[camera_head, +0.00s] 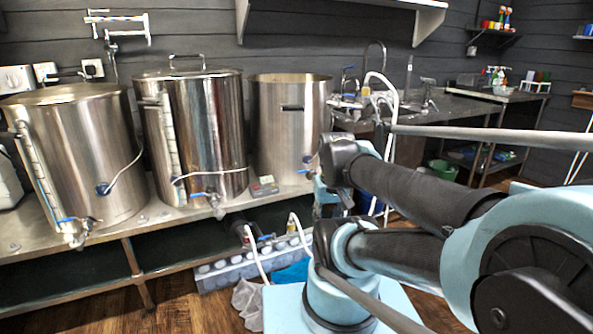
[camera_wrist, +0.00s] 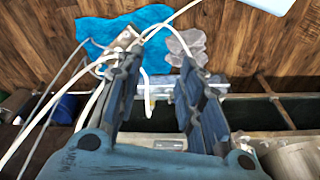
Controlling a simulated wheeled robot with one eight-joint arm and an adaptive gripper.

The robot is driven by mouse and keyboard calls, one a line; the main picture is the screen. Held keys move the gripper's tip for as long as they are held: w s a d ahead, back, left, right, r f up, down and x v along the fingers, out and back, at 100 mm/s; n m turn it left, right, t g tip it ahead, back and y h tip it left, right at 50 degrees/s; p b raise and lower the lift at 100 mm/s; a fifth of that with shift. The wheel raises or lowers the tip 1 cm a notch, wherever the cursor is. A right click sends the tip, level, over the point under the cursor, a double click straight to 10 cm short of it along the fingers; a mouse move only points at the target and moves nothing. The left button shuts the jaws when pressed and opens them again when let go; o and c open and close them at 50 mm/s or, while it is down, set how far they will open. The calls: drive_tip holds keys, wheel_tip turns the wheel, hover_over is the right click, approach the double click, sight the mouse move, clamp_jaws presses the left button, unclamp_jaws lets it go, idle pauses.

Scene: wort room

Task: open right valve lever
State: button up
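Three steel kettles stand on the bench in the head view. The right kettle (camera_head: 275,125) has a small blue-handled valve lever (camera_head: 307,159) low on its right side, partly hidden near my arm. The middle kettle (camera_head: 205,125) and left kettle (camera_head: 85,145) have blue valve levers (camera_head: 199,195) (camera_head: 67,219) at their bases. In the head view my gripper is hard to make out behind my arm. In the wrist view my gripper (camera_wrist: 162,68) has its two dark fingers spread with a gap between them. No valve lever can be made out between them.
White hoses (camera_head: 258,255) run by a grey crate (camera_head: 245,268) under the bench. A blue cloth (camera_wrist: 100,32) and clear plastic bag (camera_wrist: 186,42) lie on the wooden floor. A sink counter (camera_head: 440,108) stands at the back right.

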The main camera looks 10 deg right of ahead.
drive_tip(key=w+r+m+h, duration=0.1)
drive_tip(key=w+r+m, duration=0.1)
drive_tip(key=w+r, duration=0.45)
drive_tip(key=w+r+m, duration=0.3)
drive_tip(key=w, duration=0.7)
drive_tip(key=w+r+m+h, duration=0.15)
drive_tip(key=w+r, duration=0.25)
drive_tip(key=w, duration=0.4)
drive_tip(key=w+a+m, duration=0.3)
drive_tip(key=w+m, duration=0.1)
drive_tip(key=w, duration=1.2)
drive_tip(key=w+a+f+m+h, duration=0.1)
drive_tip(key=w+a+f+m, duration=0.15)
drive_tip(key=w, duration=0.45)
drive_tip(key=w+a+f+m+h, duration=0.1)
drive_tip(key=w+a+f+m, duration=0.1)
drive_tip(key=w+f, duration=0.35)
drive_tip(key=shift+g, duration=0.4)
drive_tip(key=x, duration=0.5)
drive_tip(key=w+x, duration=0.1)
drive_tip(key=x, duration=1)
drive_tip(key=shift+w+d+r, duration=0.15)
drive_tip(key=shift+w+r, duration=0.1)
drive_tip(key=shift+w, duration=0.15)
clamp_jaws()
